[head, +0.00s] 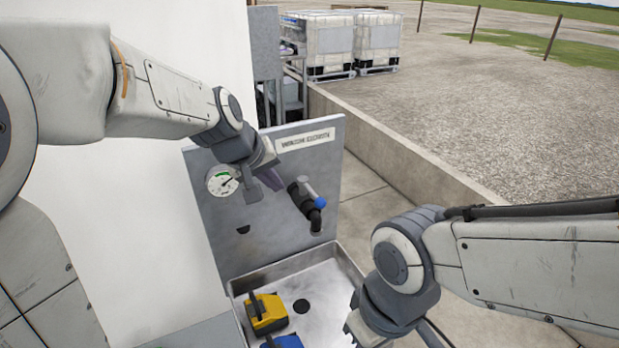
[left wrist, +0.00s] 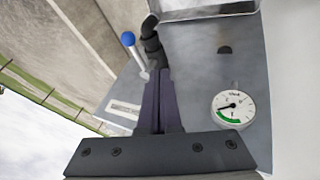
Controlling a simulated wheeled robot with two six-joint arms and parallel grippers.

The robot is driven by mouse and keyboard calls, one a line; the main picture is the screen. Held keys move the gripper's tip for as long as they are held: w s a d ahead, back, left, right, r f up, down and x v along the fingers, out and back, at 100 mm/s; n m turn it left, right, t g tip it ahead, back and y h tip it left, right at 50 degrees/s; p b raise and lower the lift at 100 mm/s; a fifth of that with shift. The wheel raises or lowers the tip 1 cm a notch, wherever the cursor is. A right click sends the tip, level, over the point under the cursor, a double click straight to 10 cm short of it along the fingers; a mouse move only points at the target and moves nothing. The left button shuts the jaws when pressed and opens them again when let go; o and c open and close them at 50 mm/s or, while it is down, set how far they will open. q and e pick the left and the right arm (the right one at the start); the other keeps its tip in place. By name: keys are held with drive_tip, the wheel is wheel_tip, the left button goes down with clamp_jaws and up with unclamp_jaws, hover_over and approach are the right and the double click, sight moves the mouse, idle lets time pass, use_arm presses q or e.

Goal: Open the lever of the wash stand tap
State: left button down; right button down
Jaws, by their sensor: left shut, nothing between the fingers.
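The wash stand tap (head: 303,197) is a black pipe fitting on the grey back panel, with its spout bent down over the basin. Its lever (head: 320,202) is a silver rod with a blue tip. In the left wrist view the lever (left wrist: 129,40) lies left of the black tap (left wrist: 152,42). My left gripper (head: 279,184) is shut and empty, just left of the tap. In the left wrist view its dark fingertips (left wrist: 161,71) overlap the tap's base near the lever's root; I cannot tell whether they touch. My right gripper (head: 355,326) is low beside the basin, its fingers partly hidden.
A round gauge (head: 222,181) and a white label plate (head: 305,140) are on the panel. The metal basin (head: 345,262) holds a yellow object (head: 267,313) and a blue object (head: 287,341). A white wall (head: 185,70) stands left; a low concrete wall (head: 400,150) runs behind.

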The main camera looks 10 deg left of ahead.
sight(313, 197)
use_arm(q)
drive_tip(key=w+d+f+p, duration=0.2)
drive_tip(key=w+d+f, duration=0.3)
drive_tip(key=f, duration=0.1)
drive_tip(key=shift+w+f+p, duration=0.25)
drive_tip(key=shift+p, duration=0.1)
drive_tip(key=shift+w+d+p, duration=0.2)
drive_tip(key=shift+d+p, duration=0.2)
drive_tip(key=shift+d, duration=0.25)
